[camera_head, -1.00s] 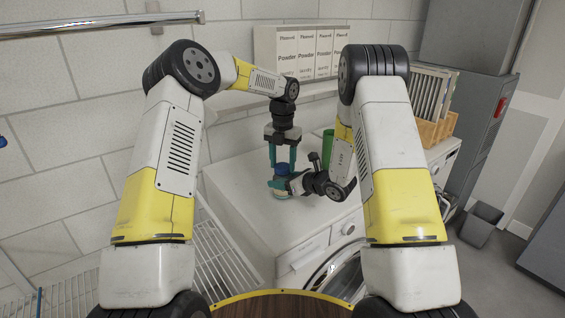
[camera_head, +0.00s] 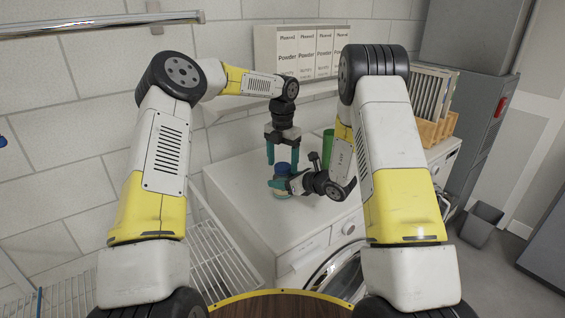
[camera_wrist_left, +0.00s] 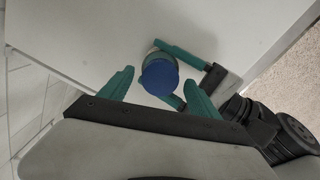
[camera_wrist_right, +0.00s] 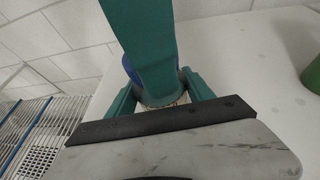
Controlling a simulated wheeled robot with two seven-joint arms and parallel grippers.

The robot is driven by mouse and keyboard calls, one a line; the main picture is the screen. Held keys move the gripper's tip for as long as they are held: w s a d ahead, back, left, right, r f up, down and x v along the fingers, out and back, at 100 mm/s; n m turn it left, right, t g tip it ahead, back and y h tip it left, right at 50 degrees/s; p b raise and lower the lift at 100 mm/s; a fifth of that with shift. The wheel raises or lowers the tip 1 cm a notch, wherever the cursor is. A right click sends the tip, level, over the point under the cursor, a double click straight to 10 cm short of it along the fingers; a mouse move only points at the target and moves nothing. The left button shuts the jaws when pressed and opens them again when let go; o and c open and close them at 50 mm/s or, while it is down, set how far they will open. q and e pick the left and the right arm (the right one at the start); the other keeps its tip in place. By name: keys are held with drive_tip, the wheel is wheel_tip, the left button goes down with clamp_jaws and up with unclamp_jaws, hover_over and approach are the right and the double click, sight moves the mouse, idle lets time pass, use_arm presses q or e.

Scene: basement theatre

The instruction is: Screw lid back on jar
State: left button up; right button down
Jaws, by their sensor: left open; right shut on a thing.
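The jar (camera_head: 282,193) stands upright on top of the white washing machine. The blue lid (camera_head: 284,169) sits over its mouth; it also shows in the left wrist view (camera_wrist_left: 159,78). I cannot tell how tightly it sits. My right gripper (camera_head: 281,186) is shut on the jar's body from the side. My left gripper (camera_head: 283,166) points down from above, open, with one teal finger on each side of the lid and gaps visible in the left wrist view. In the right wrist view a teal finger hides much of the jar (camera_wrist_right: 163,98).
A green cylinder (camera_head: 328,142) stands behind my right gripper. White powder boxes (camera_head: 300,50) sit on a wall shelf behind. A white wire rack (camera_head: 215,245) is left of the machine. The machine's top (camera_head: 240,180) is clear to the left.

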use_arm(q)
drive_tip(key=shift+r, duration=2.25)
drive_tip(key=shift+c, duration=0.2)
